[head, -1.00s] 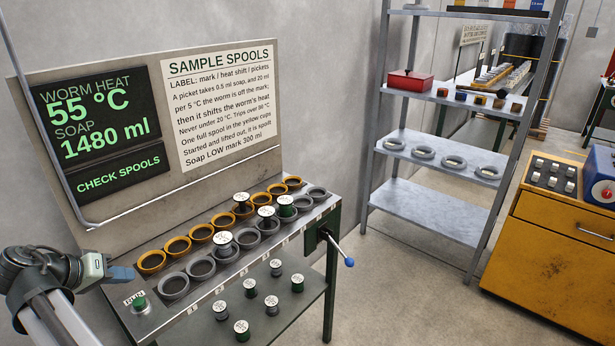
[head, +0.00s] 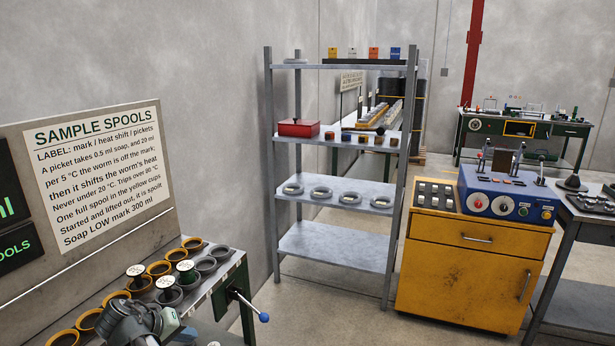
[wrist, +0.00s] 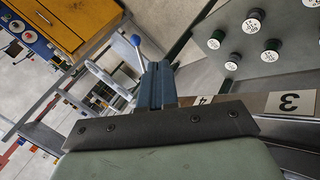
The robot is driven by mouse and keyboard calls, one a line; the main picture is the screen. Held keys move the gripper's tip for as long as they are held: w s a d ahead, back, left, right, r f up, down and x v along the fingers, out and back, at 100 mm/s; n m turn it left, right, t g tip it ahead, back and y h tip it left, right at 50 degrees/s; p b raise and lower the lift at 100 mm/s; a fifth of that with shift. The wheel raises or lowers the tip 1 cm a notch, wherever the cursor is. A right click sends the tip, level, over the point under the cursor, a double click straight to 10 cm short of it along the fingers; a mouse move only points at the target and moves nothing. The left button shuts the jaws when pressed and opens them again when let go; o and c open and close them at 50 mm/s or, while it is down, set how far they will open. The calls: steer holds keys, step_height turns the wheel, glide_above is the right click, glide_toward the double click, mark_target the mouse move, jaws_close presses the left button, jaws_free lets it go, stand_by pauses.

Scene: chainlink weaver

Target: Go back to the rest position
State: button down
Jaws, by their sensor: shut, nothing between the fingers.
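My gripper (head: 186,336) is at the bottom left of the head view, in front of the spool bench (head: 228,276), and hides part of its cup rows. In the wrist view its blue fingers (wrist: 154,86) are together with nothing between them. The fingers point towards the bench's lever (wrist: 137,42), seen beyond them. Several spools (wrist: 269,50) stand on the bench's lower shelf at the upper right of the wrist view.
The lever's blue knob (head: 264,317) juts from the bench's right end. A grey shelf rack (head: 340,254) stands behind, holding a red box (head: 299,128) and grey rings. A yellow cabinet (head: 466,270) with a blue control box (head: 508,196) is at right. Open floor lies between bench and cabinet.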

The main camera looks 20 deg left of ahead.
steer(key=w+d+f+m+g+h, duration=0.1)
steer(key=w+d+f, duration=0.4)
steer(key=d+f, duration=0.25)
steer(key=w+d+f+g+h, duration=0.1)
steer(key=w+d+f+g, duration=0.1)
steer(key=w+d+f, duration=0.6)
steer(key=s+d+f+m+g, duration=0.1)
steer(key=d+f+g, duration=0.1)
steer(key=d+f, duration=0.8)
steer(key=s+d+f+m+g, duration=0.15)
steer(key=d+f, duration=0.45)
steer(key=d, duration=0.7)
steer(key=s+d+f+m+g, duration=0.15)
steer(key=s+d+f, duration=0.3)
steer(key=d, duration=0.45)
steer(key=s+d+f+m+g, duration=0.1)
steer(key=s+d+f+g, duration=0.25)
steer(key=d+f, duration=0.45)
steer(key=s+d+f+m+g+y, duration=0.1)
steer(key=s+d+m+y, duration=0.1)
steer(key=s+d, duration=0.4)
steer(key=s+d+f+m+g+y, duration=0.2)
steer(key=s+d, duration=0.4)
steer(key=s, duration=0.8)
steer(key=shift+f, duration=0.15)
